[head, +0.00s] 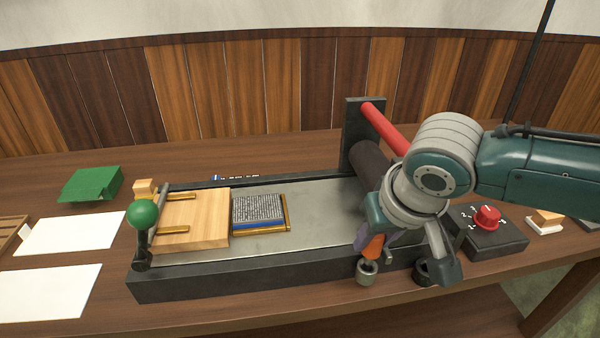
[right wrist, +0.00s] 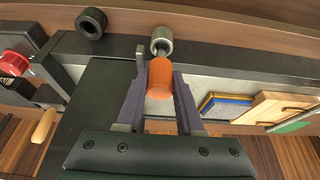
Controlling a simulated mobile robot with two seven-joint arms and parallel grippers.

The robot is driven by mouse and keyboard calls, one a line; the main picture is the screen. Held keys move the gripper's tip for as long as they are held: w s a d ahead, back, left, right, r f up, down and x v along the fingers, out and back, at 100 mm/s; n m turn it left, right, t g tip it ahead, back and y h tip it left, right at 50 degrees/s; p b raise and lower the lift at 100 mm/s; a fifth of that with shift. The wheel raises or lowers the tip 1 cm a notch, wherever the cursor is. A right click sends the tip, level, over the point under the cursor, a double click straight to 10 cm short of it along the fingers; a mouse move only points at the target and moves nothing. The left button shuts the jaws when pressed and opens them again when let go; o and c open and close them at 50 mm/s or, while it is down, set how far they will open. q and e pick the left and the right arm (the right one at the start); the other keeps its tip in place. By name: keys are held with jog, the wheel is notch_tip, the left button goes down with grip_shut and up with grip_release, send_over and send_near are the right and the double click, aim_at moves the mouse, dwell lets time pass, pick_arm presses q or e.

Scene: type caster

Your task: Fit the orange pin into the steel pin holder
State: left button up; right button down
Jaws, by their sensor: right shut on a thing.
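The orange pin (head: 374,247) is held upright or slightly tilted by my right gripper (head: 377,243), whose fingers are shut on it. In the right wrist view, the orange pin (right wrist: 160,82) sits between the two fingers of my right gripper (right wrist: 160,72). The steel pin holder (head: 367,279) is a short grey ring on the front edge of the press bed, directly below the pin. It also shows in the right wrist view (right wrist: 162,33), just beyond the pin's narrow grey end. I cannot tell whether that end is inside the ring or just above it. My left gripper is out of view.
A darker ring (head: 424,273) sits right of the steel holder, near my arm. A press bed (head: 315,210) with a type block (head: 258,213) and wooden board (head: 205,215) lies left. A red-knob control box (head: 500,243) stands right. White sheets (head: 48,293) lie far left.

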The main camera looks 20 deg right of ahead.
pick_arm(q)
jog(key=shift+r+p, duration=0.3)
jog(key=shift+p, duration=0.05)
dwell(0.7)
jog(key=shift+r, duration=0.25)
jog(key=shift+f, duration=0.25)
dwell(0.5)
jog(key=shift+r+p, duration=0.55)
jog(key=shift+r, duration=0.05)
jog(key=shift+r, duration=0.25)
